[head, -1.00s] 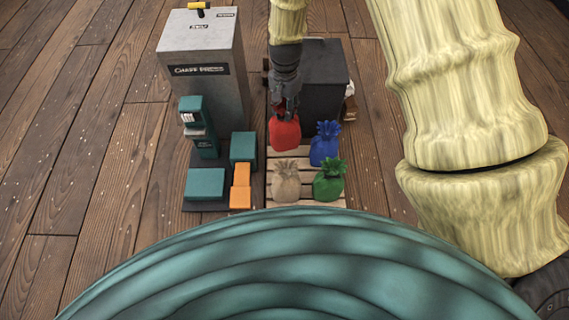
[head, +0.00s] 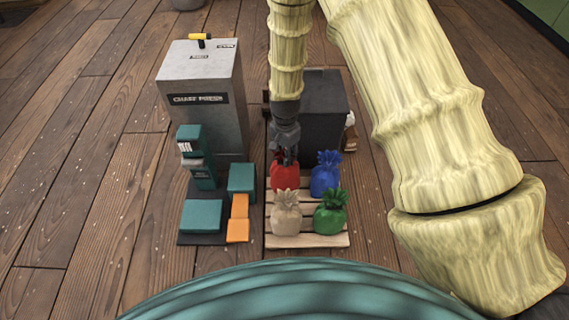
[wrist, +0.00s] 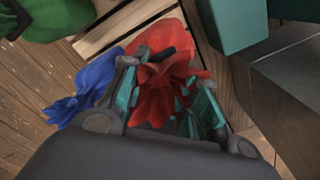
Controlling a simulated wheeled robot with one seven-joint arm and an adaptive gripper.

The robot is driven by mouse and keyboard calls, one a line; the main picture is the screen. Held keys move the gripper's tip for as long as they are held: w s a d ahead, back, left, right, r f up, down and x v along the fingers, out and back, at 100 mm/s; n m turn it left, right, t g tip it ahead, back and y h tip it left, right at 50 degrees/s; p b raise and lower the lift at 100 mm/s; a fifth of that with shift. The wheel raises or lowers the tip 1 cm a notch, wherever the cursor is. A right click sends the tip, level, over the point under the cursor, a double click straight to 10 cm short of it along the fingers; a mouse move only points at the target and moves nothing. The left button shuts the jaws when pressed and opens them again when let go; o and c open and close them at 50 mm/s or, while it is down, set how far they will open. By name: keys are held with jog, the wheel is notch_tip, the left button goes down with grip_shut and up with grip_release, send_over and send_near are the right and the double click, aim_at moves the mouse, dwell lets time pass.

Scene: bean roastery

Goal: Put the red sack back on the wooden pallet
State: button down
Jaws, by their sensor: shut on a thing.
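The red sack (head: 284,181) is at the back left of the wooden pallet (head: 308,240), behind the tan sack. My gripper (head: 286,158) comes down from above and is shut on the gathered top of the red sack. The wrist view shows the red sack (wrist: 160,85) between the two fingers. The sack looks upright, over or on the pallet boards; whether its bottom touches them I cannot tell. The blue sack (head: 325,175) stands to its right, the tan sack (head: 286,215) in front of it, and the green sack (head: 330,212) at the front right.
A grey chaff press (head: 205,105) with a yellow-handled tool on top stands behind left. Teal blocks (head: 202,216) and an orange piece (head: 238,225) lie left of the pallet. A dark box (head: 322,105) stands behind it. Floor is clear at the far left.

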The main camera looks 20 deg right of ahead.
notch_tip(320, 180, down, 4)
jog(key=shift+r+b, duration=0.1)
jog(key=shift+b, duration=0.75)
jog(key=c, duration=1.1)
grip_release()
notch_tip(320, 180, up, 12)
jog(key=p, duration=0.6)
